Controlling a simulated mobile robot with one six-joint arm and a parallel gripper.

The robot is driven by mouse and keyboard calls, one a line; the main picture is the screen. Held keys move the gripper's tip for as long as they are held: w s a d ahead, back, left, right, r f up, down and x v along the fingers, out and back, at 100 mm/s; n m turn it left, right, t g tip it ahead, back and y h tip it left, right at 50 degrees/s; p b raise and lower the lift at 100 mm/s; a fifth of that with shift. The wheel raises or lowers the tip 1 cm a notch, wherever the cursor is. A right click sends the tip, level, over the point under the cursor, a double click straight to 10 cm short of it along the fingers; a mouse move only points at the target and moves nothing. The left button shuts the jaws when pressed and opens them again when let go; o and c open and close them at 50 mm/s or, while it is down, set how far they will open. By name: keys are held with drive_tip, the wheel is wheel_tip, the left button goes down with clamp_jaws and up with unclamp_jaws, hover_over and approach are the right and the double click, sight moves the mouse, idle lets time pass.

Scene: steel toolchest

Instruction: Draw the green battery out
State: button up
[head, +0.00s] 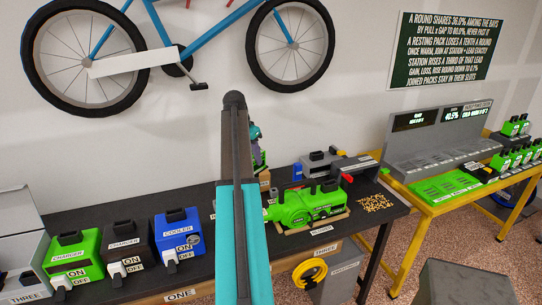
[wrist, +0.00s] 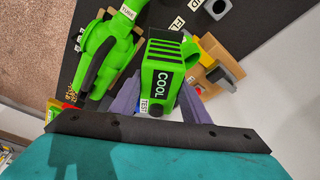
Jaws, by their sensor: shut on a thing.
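The green battery (wrist: 162,75), marked COOL and TEST with dark slots on top, is between the two purple fingers of my gripper (wrist: 160,104) in the wrist view. The gripper is shut on it. In the head view my teal arm hides most of the gripper; a sliver of green (head: 260,158) shows just right of the arm, above a brown block (head: 264,180) at the back of the bench. I cannot tell whether the battery is still touching what is beneath it.
A green blower (head: 310,205) lies on the dark bench, right of my arm; it also shows in the wrist view (wrist: 112,40). Chargers (head: 75,254) and a blue cooler (head: 178,237) stand left. A yellow table (head: 440,207) with several green packs stands right.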

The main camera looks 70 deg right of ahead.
drive_tip(key=w+a+n+t+b, duration=0.1)
drive_tip(key=w+a+n, duration=0.4)
drive_tip(key=w+a, duration=1.05)
drive_tip(key=w+a+n+t+b, duration=0.15)
drive_tip(key=w+a+n, duration=0.25)
drive_tip(key=w+a, duration=1.15)
drive_tip(key=s+a+f+n+t+y+b, duration=0.1)
drive_tip(key=a+n, duration=0.5)
drive_tip(key=a, duration=1.4)
drive_tip(key=s+a+f+n+t+y, duration=0.1)
drive_tip(key=a+n, duration=0.5)
drive_tip(key=a, duration=1.4)
wheel_tip(320, 180, down, 2)
drive_tip(key=shift+s+a+y+b, duration=0.4)
drive_tip(key=shift+s+y, duration=0.2)
drive_tip(key=shift+s, duration=0.4)
